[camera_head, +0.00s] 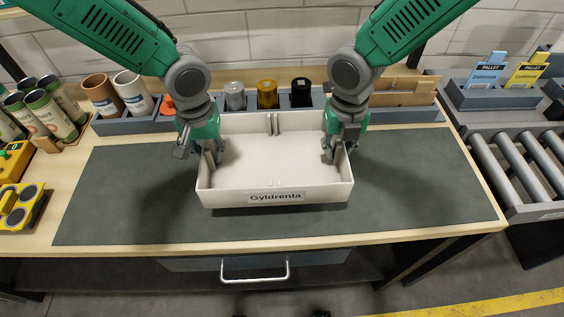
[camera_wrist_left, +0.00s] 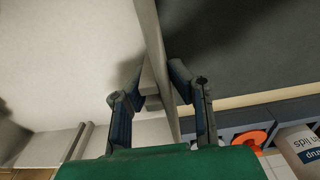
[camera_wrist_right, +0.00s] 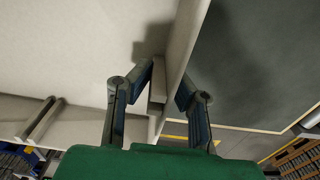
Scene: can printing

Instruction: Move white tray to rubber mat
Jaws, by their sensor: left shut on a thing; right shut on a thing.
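The white tray (camera_head: 262,165), labelled "Gyldrenta" on its front wall, is over the middle of the dark rubber mat (camera_head: 110,195). It is empty and roughly level; whether it touches the mat or hangs just above it I cannot tell. My left gripper (camera_head: 212,152) is shut on the tray's left wall, with one finger on each side; the wall also shows in the left wrist view (camera_wrist_left: 152,60). My right gripper (camera_head: 337,148) is shut on the right wall, which shows between the fingers in the right wrist view (camera_wrist_right: 182,50).
A grey bin row with cups (camera_head: 267,95) stands behind the tray. Cans (camera_head: 50,115) and a yellow device (camera_head: 20,205) are at the left. Rollers (camera_head: 510,165) and pallet cards (camera_head: 487,72) are at the right. The mat is clear on both sides of the tray.

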